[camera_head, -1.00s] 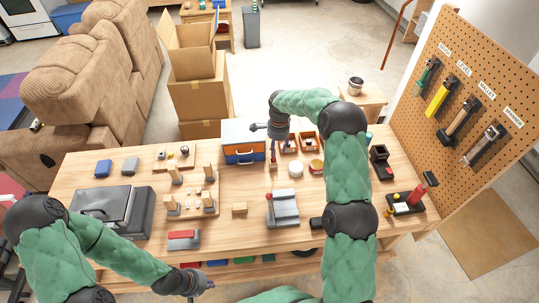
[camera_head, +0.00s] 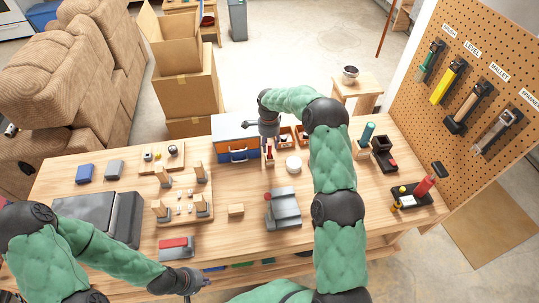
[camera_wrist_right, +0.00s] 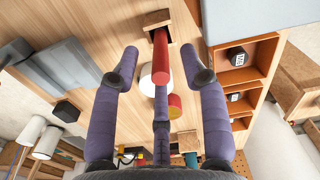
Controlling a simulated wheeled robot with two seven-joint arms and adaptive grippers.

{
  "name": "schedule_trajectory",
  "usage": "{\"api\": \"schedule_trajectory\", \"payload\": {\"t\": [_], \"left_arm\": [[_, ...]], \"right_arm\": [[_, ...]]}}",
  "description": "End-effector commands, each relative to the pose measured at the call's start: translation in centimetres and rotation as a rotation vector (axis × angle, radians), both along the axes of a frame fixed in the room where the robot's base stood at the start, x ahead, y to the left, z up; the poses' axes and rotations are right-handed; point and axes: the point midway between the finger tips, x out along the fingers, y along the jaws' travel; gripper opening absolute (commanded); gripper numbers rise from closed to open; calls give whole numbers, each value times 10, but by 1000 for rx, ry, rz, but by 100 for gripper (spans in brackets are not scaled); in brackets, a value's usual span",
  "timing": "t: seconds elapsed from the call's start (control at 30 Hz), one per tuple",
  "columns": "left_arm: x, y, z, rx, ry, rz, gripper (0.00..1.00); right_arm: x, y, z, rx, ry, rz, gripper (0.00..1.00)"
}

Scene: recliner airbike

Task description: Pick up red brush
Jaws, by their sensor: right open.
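The red brush (camera_wrist_right: 161,58) shows in the right wrist view as a red cylinder by a small wooden holder (camera_wrist_right: 157,18). In the head view the brush (camera_head: 268,149) stands near the blue-and-orange drawer box. My right gripper (camera_wrist_right: 160,56) is open, with one finger on each side of the brush and visible gaps to both. In the head view the right gripper (camera_head: 262,126) is just above the brush and partly hides it. My left gripper (camera_head: 196,285) is low at the table's front edge; its fingers are too small to read.
The drawer box (camera_head: 236,138) stands left of the brush, and orange bins (camera_head: 286,137) stand right of it. A white round object (camera_head: 293,164) and a grey device (camera_head: 284,208) are nearby. A pegboard (camera_head: 485,90) with tools stands at the right.

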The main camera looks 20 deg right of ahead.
Motion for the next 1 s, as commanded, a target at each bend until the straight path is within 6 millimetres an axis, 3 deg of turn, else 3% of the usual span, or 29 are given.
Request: {"api": "schedule_trajectory", "payload": {"t": [0.4, 0.7, 0.87, 1.0], "left_arm": [[0, 0, -5, 0, 0, 0, 0], [0, 0, -5, 0, 0, 0, 0], [0, 0, -5, 0, 0, 0, 0], [0, 0, -5, 0, 0, 0, 0]], "right_arm": [[0, -4, -49, 0, 1, 1, 44], [0, -4, -52, -1, -2, 0, 44], [0, -4, -52, 0, -1, 1, 2], [0, -4, -52, 0, -1, 1, 0]]}}
